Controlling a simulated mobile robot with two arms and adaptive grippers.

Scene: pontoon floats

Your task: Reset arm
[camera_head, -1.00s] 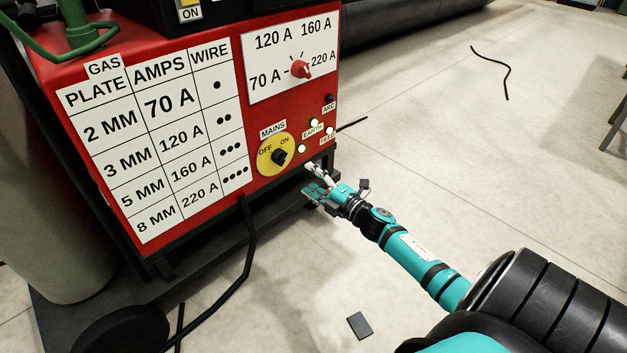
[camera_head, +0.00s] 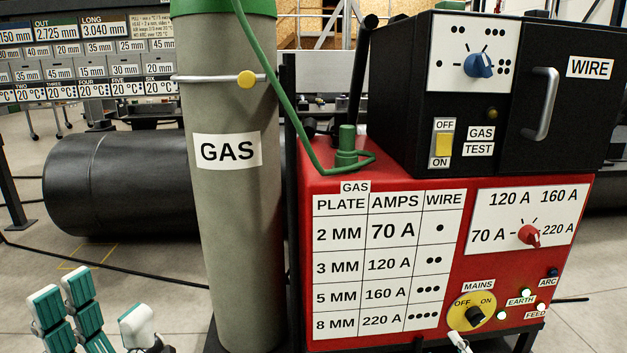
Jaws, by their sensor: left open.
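My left gripper (camera_head: 104,312) is at the lower left corner, with teal-and-grey fingers and a white-tipped thumb spread apart. It is open and empty, over the floor left of the gas cylinder. A pale fingertip of my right gripper (camera_head: 459,341) just shows at the bottom edge, below the yellow MAINS switch (camera_head: 471,311). The rest of that gripper is out of frame, and whether it touches anything cannot be told.
The grey GAS cylinder (camera_head: 231,215) stands beside the red welder (camera_head: 455,245). A black WIRE feeder box (camera_head: 550,125) sits on the welder. A green hose (camera_head: 290,100) runs to the welder. A large black pipe (camera_head: 120,185) lies behind.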

